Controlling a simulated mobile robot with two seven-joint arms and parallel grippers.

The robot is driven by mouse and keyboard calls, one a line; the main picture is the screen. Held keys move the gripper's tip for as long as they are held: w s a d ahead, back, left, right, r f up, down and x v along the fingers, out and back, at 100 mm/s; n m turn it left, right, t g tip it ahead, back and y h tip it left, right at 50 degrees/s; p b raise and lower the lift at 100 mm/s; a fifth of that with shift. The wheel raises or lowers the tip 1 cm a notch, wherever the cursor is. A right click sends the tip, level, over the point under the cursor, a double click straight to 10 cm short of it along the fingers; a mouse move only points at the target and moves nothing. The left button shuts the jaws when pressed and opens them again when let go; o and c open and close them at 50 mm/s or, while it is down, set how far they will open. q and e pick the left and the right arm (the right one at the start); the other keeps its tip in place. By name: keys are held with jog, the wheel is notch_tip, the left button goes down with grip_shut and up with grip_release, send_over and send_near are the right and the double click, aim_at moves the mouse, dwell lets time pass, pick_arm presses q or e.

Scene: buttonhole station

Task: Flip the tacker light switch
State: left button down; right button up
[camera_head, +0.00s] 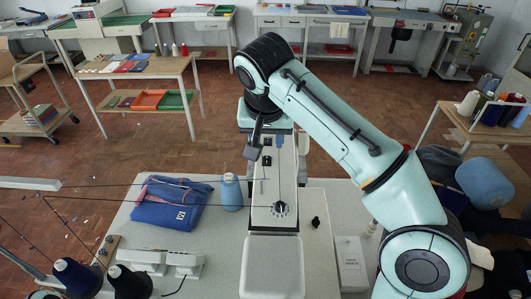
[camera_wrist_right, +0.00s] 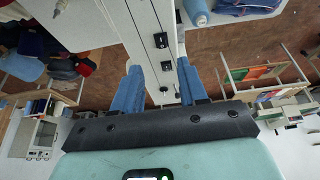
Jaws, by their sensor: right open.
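The tacker (camera_head: 272,225) is a pale machine standing lengthwise in the middle of the table in the head view. Small black switches sit along its top; one (camera_head: 266,160) shows in the head view, and in the wrist view there is a black switch with a white mark (camera_wrist_right: 160,40) and another one (camera_wrist_right: 166,66) closer to me. I cannot tell for certain which is the light switch. My right gripper (camera_head: 268,133) is over the machine's far end, partly hidden by my wrist. Its blue fingers (camera_wrist_right: 159,88) are open and empty, one each side of the machine in the wrist view.
A folded blue cloth bag (camera_head: 172,204) and a light blue thread cone (camera_head: 231,191) stand left of the machine. Dark thread cones (camera_head: 77,276) are at front left. A black knob (camera_head: 316,221) and a white box (camera_head: 350,262) are to the right. Bare tabletop lies between.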

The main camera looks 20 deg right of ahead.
aim_at(267, 160)
jog(key=x, duration=1)
jog(key=shift+w, duration=0.1)
jog(key=shift+c, duration=0.3)
